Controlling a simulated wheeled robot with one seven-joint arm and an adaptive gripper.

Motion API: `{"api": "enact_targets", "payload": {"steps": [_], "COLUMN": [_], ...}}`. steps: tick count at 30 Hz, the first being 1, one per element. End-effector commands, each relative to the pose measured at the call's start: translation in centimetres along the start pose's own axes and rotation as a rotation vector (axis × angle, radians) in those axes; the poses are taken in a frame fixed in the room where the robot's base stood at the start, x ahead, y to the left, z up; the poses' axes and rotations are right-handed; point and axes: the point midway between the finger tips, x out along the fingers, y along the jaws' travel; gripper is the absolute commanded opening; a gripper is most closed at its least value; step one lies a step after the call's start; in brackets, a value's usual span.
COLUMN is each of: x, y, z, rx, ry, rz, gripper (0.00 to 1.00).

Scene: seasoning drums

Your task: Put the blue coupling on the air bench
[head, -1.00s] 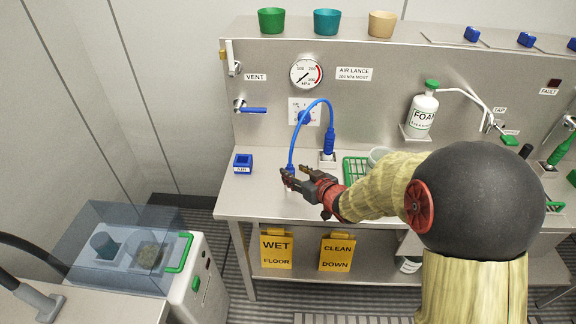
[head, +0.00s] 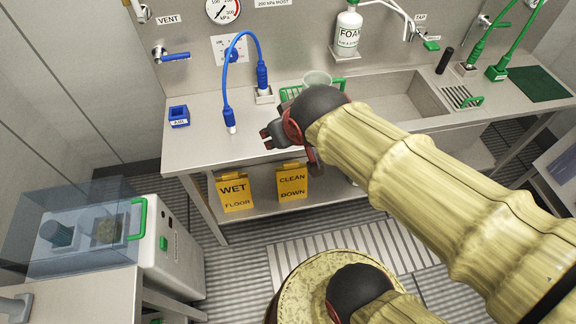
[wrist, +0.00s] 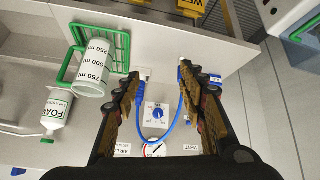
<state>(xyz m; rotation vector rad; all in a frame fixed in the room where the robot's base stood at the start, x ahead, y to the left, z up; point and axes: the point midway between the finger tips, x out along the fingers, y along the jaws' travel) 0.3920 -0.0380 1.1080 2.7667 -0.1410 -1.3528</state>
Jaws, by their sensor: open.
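The blue coupling (head: 230,114) is on the free end of a blue hose (head: 238,40) and has a pale tip. The tip appears to touch the steel air bench (head: 200,148) near its front. The hose's other end runs into a blue fitting (head: 262,76) at the back of the bench. My gripper (head: 268,138) is open and empty, to the right of the coupling and apart from it in the head view. In the wrist view my fingers (wrist: 161,72) are spread, with the blue hose loop beyond them; the coupling is partly hidden by the right finger.
A blue holder (head: 179,116) with a white label sits left of the coupling. A green rack (head: 290,94) with a clear beaker (head: 317,79) stands to the right. The sink (head: 400,98) is farther right. Yellow signs (head: 234,192) hang below the front edge.

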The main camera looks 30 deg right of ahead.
Motion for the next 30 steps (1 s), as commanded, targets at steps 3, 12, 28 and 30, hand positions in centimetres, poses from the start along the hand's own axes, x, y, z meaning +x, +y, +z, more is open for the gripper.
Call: {"api": "enact_targets", "payload": {"steps": [3, 12, 28, 30], "x": [-3.8, -6.7, -6.7, -6.7], "y": [-1.7, -3.3, -3.2, -3.2], "z": [3.8, 7.5, 7.4, 7.4], "rx": [0.008, 0.003, 0.003, 0.003], "ry": [-0.083, -0.17, -0.169, -0.169], "rz": [-0.053, -0.111, -0.109, -0.109], "gripper": [0.41, 0.41, 0.41, 0.41]}}
